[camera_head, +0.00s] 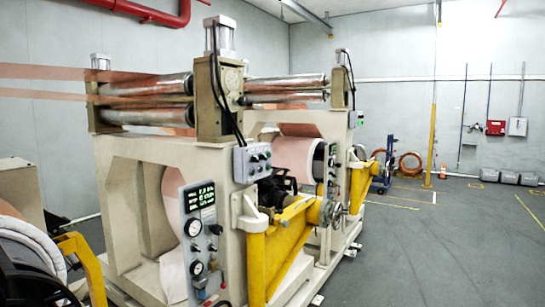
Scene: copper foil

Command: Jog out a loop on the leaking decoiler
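A beige decoiler stand (125,185) fills the middle of the view, with a second similar stand (345,125) behind it. Copper-coloured coils (296,155) sit inside the frames. Copper foil strips (45,72) run left from the steel rollers (150,85) on top. A control panel (199,240) with a lit green display, knobs and gauges is on the near stand. A grey button box (252,162) is mounted above it. A yellow arm (285,240) with a handwheel projects in front. I cannot tell which decoiler leaks; no puddle is clear. My gripper is not in view.
Part of another machine with a pale roll (30,245) and a yellow bracket (80,255) is at the left edge. The dark floor (430,250) at right is open, with yellow lines. A yellow post (432,130) and a red wall box (495,128) are farther back.

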